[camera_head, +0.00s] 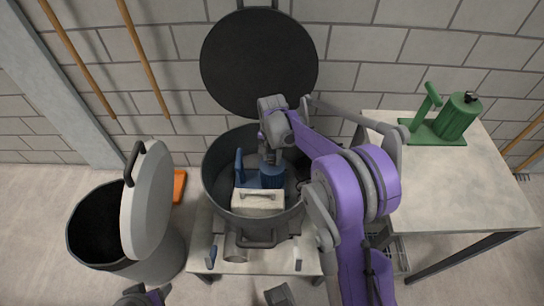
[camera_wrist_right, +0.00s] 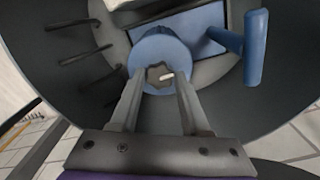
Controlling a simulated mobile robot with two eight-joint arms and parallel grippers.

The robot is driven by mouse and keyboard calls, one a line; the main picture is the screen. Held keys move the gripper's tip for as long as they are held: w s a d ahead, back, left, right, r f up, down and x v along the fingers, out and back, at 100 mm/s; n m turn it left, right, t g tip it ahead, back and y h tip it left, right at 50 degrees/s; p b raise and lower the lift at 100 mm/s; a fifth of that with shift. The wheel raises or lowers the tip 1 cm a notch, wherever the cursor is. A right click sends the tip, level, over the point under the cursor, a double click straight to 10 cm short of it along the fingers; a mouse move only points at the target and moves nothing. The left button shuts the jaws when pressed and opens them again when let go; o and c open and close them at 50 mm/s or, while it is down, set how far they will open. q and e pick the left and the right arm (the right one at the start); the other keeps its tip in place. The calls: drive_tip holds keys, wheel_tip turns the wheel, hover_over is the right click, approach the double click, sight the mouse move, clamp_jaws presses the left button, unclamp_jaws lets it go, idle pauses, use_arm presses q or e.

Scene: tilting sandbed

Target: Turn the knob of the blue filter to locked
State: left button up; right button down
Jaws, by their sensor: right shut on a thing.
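The blue filter (camera_head: 272,180) sits inside the large dark grey drum (camera_head: 217,191), with its upright blue handle (camera_head: 239,164) to the left. In the right wrist view the filter's round blue body (camera_wrist_right: 155,45) has a dark knob (camera_wrist_right: 154,74) with a white mark in the middle of its end. The handle is to the right there (camera_wrist_right: 256,45). My right gripper (camera_head: 270,156) reaches down into the drum. In the wrist view its two fingers (camera_wrist_right: 163,84) are shut on the knob, one on each side. The locked mark cannot be read.
The drum's lid (camera_head: 258,62) stands open behind it. A white block (camera_head: 258,199) is in front of the filter. A green filter-like device (camera_head: 440,120) stands on the right table (camera_head: 480,190). A grey bin (camera_head: 150,250) with a raised lid (camera_head: 147,200) is at the left.

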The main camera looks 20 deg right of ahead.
sight(272, 160)
idle(0.3)
drive_tip(key=shift+c, duration=1.9)
unclamp_jaws()
use_arm(q)
wheel_tip(272, 160, up, 2)
drive_tip(key=shift+r+p, duration=0.15)
drive_tip(key=shift+p, duration=0.8)
use_arm(e)
wheel_tip(272, 160, up, 11)
drive_tip(key=shift+f, duration=0.1)
drive_tip(key=s+a+n+t, duration=0.2)
drive_tip(key=s+n, duration=0.1)
drive_tip(key=s, duration=0.7)
drive_tip(key=s+a+f+n+t, duration=0.1)
drive_tip(key=s+a+n, duration=0.25)
drive_tip(key=s, duration=0.55)
drive_tip(key=s+a+n+t, duration=0.2)
drive_tip(key=s+n, duration=0.1)
drive_tip(key=s, duration=0.7)
use_arm(q)
wheel_tip(272, 160, up, 14)
drive_tip(key=w+p, duration=0.2)
drive_tip(key=p, duration=1.1)
drive_tip(key=shift+t, duration=0.4)
use_arm(e)
wheel_tip(272, 160, up, 14)
drive_tip(key=w, duration=0.2)
drive_tip(key=shift+w+r, duration=0.2)
drive_tip(key=shift+r, duration=0.05)
